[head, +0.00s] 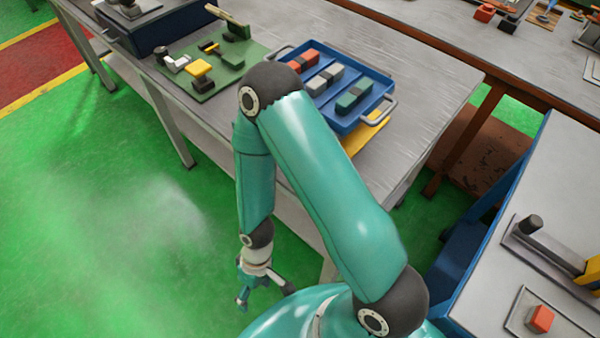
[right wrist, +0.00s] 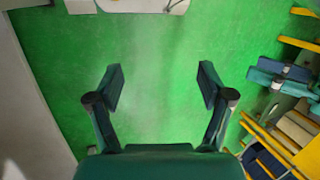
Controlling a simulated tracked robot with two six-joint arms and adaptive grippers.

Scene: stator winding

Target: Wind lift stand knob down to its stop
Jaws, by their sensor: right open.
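I cannot make out the lift stand or its knob for certain in either view. A blue tray (head: 352,121) with handles lies on the grey bench, with something yellow (head: 377,118) showing under its near right edge; whether that belongs to a lift stand I cannot tell. My right gripper (head: 262,288) hangs low over the green floor, in front of the bench and apart from everything on it. In the right wrist view my right gripper (right wrist: 162,85) is open and empty, with only floor between its fingers. My left gripper is not in view.
The grey bench (head: 425,75) also carries a green mat (head: 228,75) with small parts and a dark blue box (head: 160,32). At right, a grey-topped cabinet (head: 560,170) holds a black-knobbed fixture (head: 530,224) and a red button (head: 541,318). The green floor (head: 110,220) at left is clear.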

